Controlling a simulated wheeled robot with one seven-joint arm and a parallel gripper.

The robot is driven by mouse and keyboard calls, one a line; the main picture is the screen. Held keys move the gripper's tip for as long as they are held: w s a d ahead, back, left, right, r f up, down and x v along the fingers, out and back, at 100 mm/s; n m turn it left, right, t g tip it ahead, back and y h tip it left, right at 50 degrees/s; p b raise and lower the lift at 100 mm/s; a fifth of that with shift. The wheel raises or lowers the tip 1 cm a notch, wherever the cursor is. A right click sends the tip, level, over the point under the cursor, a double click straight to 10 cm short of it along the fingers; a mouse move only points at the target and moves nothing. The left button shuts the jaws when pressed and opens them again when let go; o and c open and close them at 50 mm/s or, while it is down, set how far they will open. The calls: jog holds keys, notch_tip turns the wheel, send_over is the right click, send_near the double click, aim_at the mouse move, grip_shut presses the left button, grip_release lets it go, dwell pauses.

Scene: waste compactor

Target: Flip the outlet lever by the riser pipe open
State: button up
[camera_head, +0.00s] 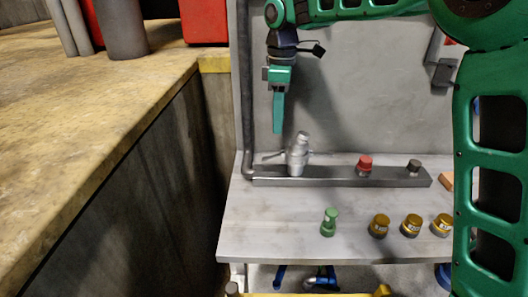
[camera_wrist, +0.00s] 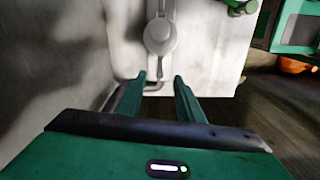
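The riser pipe (camera_head: 246,80) runs down the left edge of the grey back panel and bends into a dark horizontal bar (camera_head: 335,180). A silver valve (camera_head: 298,158) stands on the bar just right of the riser. A thin lever (camera_head: 272,156) sticks out from its left side, toward the riser. My gripper (camera_head: 278,128) hangs above and slightly left of the valve, pointing down, apart from it. In the wrist view my gripper's fingers (camera_wrist: 160,88) are spread with nothing between them. A rounded grey fitting (camera_wrist: 160,36), seemingly this valve, lies beyond them; its lever is not clear there.
A red-capped fitting (camera_head: 364,164) and a dark-capped one (camera_head: 414,167) stand farther right on the bar. A green piece (camera_head: 329,222) and several yellow-topped caps (camera_head: 380,226) sit on the bench (camera_head: 275,225). A yellowish ledge (camera_head: 90,120) rises at left. My arm covers the right side.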

aim_at(266, 158)
jog(key=shift+n, duration=0.7)
jog(key=a+f, duration=0.1)
jog(key=f, duration=0.2)
jog(key=a+f, duration=0.1)
jog(key=f, duration=0.3)
jog(key=a+f, duration=0.1)
jog(key=f, duration=0.3)
jog(key=shift+a, duration=0.3)
jog(key=shift+c, duration=0.3)
jog(key=shift+w, duration=0.1)
grip_shut()
